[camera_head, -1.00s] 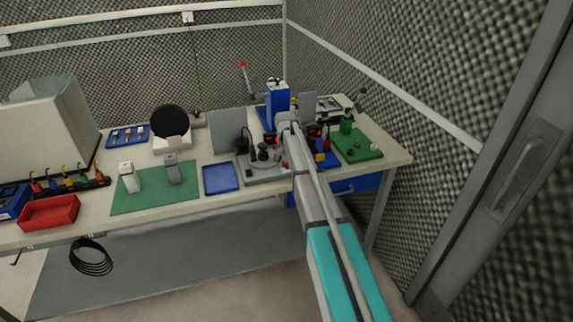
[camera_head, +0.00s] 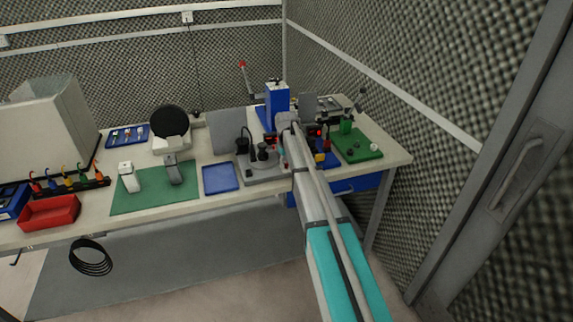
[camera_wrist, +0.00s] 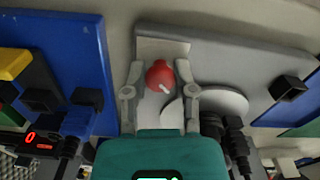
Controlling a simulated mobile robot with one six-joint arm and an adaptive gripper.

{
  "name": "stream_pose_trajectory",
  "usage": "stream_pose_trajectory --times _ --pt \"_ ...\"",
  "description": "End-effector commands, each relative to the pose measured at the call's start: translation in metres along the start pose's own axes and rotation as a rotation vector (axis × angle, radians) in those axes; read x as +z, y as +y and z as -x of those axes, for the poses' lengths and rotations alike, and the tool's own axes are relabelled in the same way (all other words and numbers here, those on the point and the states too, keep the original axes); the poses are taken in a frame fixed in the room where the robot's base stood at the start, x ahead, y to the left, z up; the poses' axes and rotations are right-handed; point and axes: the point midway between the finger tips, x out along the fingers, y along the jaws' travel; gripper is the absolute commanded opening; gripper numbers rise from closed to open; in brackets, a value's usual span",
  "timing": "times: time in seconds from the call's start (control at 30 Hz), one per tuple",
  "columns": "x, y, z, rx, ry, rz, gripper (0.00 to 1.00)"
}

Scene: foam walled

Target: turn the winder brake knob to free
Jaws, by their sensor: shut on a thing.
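The red brake knob (camera_wrist: 160,75) shows in the wrist view, with a white pointer mark aimed toward the lower right. It sits on a light grey fixture (camera_wrist: 163,47). My gripper (camera_wrist: 160,82) is shut on the knob, with one grey finger on each side of it. In the head view the knob is not clearly visible; my arm covers that part of the bench.
A grey plate with black parts (camera_head: 262,176) lies left of my arm, and a green board (camera_head: 358,147) lies right. A blue press-like stand (camera_head: 277,102) rises behind. In the wrist view, a blue panel (camera_wrist: 75,30) and black connectors (camera_wrist: 232,135) are close to the gripper.

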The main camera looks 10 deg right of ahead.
Motion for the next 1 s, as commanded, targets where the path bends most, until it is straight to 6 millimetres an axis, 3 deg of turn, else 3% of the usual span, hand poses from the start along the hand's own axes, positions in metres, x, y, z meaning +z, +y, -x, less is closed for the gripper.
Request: stream_pose_trajectory --times 0.57,0.6,0.73,0.77,1.0 --pt "0.0022 -0.0007 -0.0004 -0.002 -0.005 0.042 0.0" --pt "0.0022 -0.0008 -0.0004 -0.002 -0.005 0.041 0.43" --pt "0.0016 -0.0005 -0.0003 -0.001 -0.003 0.041 0.67" --pt "0.0015 -0.0005 -0.0003 -0.001 -0.003 0.041 0.71" --pt "0.0007 -0.0002 -0.0001 -0.001 -0.002 0.04 0.71"
